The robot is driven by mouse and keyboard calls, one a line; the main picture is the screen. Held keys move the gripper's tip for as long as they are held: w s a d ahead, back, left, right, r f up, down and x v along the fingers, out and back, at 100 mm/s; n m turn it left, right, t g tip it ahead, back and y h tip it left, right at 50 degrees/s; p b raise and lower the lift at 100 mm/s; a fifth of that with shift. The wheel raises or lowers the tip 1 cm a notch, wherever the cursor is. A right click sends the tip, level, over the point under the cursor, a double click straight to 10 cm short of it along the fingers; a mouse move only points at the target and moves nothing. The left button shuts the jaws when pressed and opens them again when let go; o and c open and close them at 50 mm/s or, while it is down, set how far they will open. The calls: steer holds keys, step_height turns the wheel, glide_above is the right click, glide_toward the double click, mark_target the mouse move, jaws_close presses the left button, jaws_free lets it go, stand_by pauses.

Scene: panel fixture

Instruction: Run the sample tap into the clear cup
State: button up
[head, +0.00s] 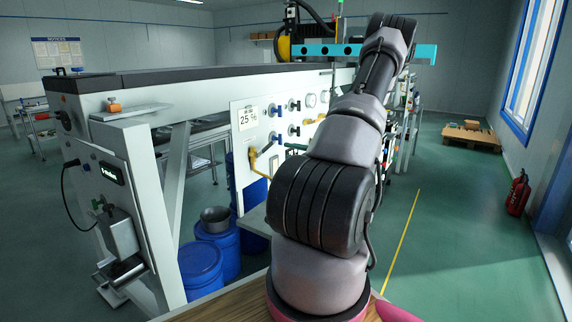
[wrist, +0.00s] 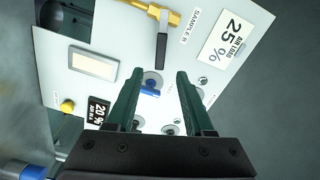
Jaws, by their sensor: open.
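A brass tap (wrist: 150,12) shows at the top edge of the wrist view, with a black lever (wrist: 162,48) beside it and a SAMPLE B label. In the head view, a yellow brass tap (head: 254,160) is on the lower left of the white panel (head: 240,112). My gripper (wrist: 158,72) is open and empty, its two dark green fingers pointing toward the panel. A blue-handled valve (wrist: 151,87) appears between the fingers; I cannot tell the distance to it. My arm hides the gripper in the head view. I cannot make out the clear cup in either view.
Blue drums (head: 201,268) and a metal pot (head: 214,220) stand below the bench.

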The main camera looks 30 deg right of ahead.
mark_target(269, 147)
steer(key=shift+s, duration=0.2)
steer(key=x, duration=1.1)
jaws_close()
stand_by(1.3)
